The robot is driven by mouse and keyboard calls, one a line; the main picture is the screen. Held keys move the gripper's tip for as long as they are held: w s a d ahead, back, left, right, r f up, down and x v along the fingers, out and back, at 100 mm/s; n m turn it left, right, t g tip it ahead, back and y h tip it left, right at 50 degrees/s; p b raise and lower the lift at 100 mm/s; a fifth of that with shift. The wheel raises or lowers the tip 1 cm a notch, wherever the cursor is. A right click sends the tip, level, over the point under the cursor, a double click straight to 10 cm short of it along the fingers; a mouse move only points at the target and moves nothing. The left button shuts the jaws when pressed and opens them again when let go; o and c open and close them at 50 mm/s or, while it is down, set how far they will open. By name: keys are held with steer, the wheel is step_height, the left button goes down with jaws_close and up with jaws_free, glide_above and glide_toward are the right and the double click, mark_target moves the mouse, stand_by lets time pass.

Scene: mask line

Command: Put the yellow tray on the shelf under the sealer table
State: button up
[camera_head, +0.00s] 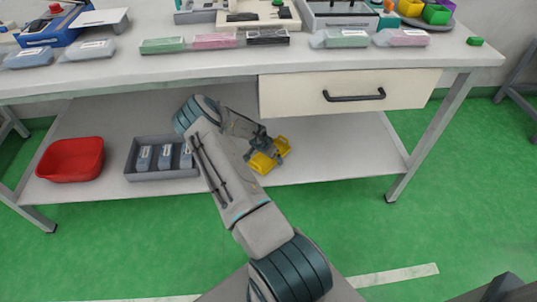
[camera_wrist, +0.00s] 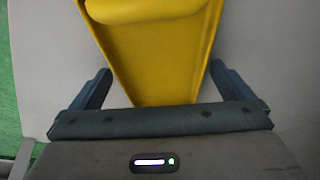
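The yellow tray (camera_head: 262,163) is on the lower shelf under the table, close to the shelf's front edge. My gripper (camera_head: 266,147) is low over it and hides part of it. In the wrist view the tray (camera_wrist: 165,60) fills the upper middle and runs between the fingers of my gripper (camera_wrist: 160,80). The fingers are wide apart, one on each side of the tray, with their tips very close to its sides. I cannot tell whether they touch it. The lower shelf (camera_head: 330,150) is a pale board. The sealer table (camera_head: 380,62) stands above it.
A red bin (camera_head: 71,160) and a grey crate (camera_head: 131,160) with blue-grey packs stand on the shelf to the left. A drawer (camera_head: 350,93) hangs above the shelf at the right. The shelf right of the tray is clear. A table leg (camera_head: 430,135) bounds the right side.

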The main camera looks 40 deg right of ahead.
steer(key=p+v, duration=0.2)
steer(key=v, duration=0.5)
steer(key=shift+r, duration=0.4)
steer(key=shift+a, duration=0.15)
